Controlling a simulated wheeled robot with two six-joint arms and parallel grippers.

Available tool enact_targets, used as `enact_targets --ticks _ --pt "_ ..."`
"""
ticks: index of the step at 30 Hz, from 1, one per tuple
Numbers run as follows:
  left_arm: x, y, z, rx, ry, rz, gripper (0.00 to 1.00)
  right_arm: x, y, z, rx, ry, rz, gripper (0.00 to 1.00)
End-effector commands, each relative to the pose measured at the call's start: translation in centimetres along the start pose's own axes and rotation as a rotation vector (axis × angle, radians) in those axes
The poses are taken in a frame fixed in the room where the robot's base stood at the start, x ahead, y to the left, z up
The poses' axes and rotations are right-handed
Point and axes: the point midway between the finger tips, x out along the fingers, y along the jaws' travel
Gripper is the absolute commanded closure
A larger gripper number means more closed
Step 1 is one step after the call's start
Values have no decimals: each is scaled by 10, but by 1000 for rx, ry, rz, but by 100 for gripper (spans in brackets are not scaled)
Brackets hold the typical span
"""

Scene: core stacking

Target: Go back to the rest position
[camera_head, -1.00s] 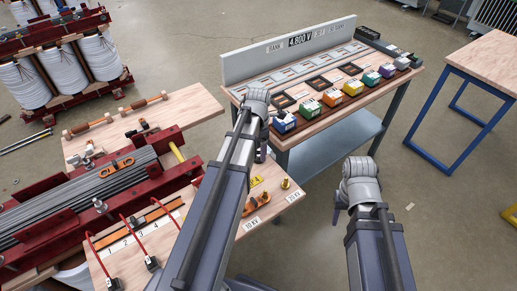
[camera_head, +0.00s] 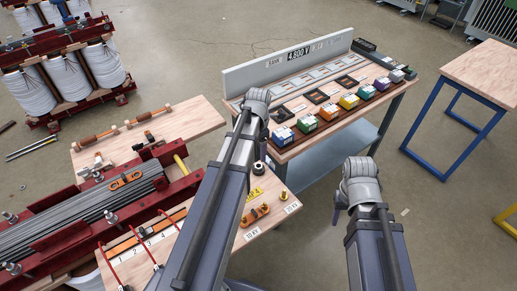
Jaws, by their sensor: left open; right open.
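My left gripper (camera_head: 262,160) is partly hidden below its wrist. It hangs between the front left corner of the block bench and the near wooden work table. My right gripper (camera_head: 338,210) is also mostly hidden behind its wrist, over the floor to the right of the near table. Both are open, and I see nothing held in either. Both forearms reach forward from the bottom of the head view, side by side and apart.
The block bench (camera_head: 338,130) holds several coloured blocks and a voltage board (camera_head: 290,62). A blue-legged table (camera_head: 485,70) stands at right. Wound coils (camera_head: 70,75) stand back left.

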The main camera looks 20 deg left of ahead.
Motion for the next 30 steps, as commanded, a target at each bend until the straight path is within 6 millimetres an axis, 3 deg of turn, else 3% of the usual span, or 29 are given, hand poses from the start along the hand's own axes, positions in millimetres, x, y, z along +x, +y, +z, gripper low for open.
enact_targets --ticks 19,23,30 --pt "-2 -7 2 55 2 0 29 -2 0 0 0 0 0 50" --pt "-11 -36 11 311 12 0 29 -11 1 1 0 0 0 50" --pt "-31 -114 26 1086 45 -8 29 -31 3 2 0 0 0 50"
